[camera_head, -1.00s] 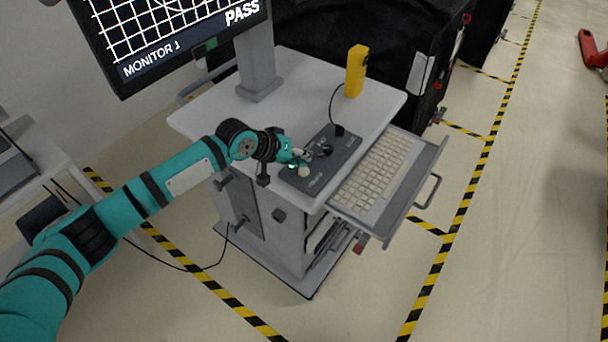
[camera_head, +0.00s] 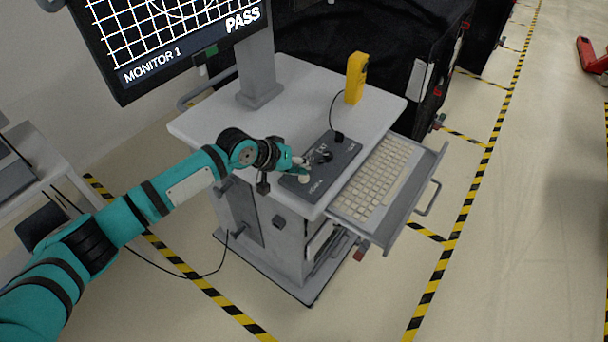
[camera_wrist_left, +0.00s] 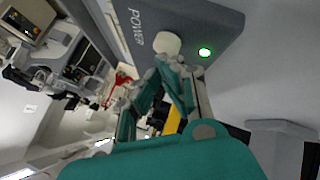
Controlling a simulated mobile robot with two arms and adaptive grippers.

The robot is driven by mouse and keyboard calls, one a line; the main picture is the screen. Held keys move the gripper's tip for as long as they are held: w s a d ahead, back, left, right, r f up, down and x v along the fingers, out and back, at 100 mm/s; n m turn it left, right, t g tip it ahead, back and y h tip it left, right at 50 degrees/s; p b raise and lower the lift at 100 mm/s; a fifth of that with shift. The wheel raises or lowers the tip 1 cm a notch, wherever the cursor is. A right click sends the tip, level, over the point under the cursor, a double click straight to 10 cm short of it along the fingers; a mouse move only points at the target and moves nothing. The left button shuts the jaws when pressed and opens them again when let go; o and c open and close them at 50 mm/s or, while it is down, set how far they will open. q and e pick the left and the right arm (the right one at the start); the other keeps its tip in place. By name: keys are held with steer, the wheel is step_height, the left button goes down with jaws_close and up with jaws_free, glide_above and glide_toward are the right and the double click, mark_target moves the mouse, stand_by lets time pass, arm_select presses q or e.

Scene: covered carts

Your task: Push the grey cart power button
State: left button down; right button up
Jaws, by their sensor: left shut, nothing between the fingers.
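The grey cart (camera_head: 200,122) carries a dark grey control panel (camera_head: 340,165) on its top. A round white button (camera_head: 304,178) sits at the panel's near left corner; in the left wrist view the white button (camera_wrist_left: 167,43) is beside the word POWER, with a lit green light (camera_wrist_left: 205,52) next to it. My left gripper (camera_head: 300,164) is shut and empty, its fingertips right by the button. In the wrist view its fingers (camera_wrist_left: 170,70) come up close to the button's edge; I cannot tell whether they touch. My right gripper is in neither view.
A keyboard (camera_head: 376,181) lies on a pulled-out tray on the cart's right side. A yellow device (camera_head: 355,77) stands at the back of the top, and a monitor (camera_head: 165,45) is at the upper left. Black covered carts (camera_head: 395,35) stand behind.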

arm_select(q)
steer(key=shift+f, duration=0.1)
stand_by(0.4)
steer(key=shift+f, duration=0.35)
steer(key=shift+s+r+p, duration=0.1)
steer(key=shift+r+p, duration=0.3)
steer(key=shift+p, duration=0.1)
stand_by(0.3)
step_height(320, 180, up, 6)
steer(key=p, duration=0.6)
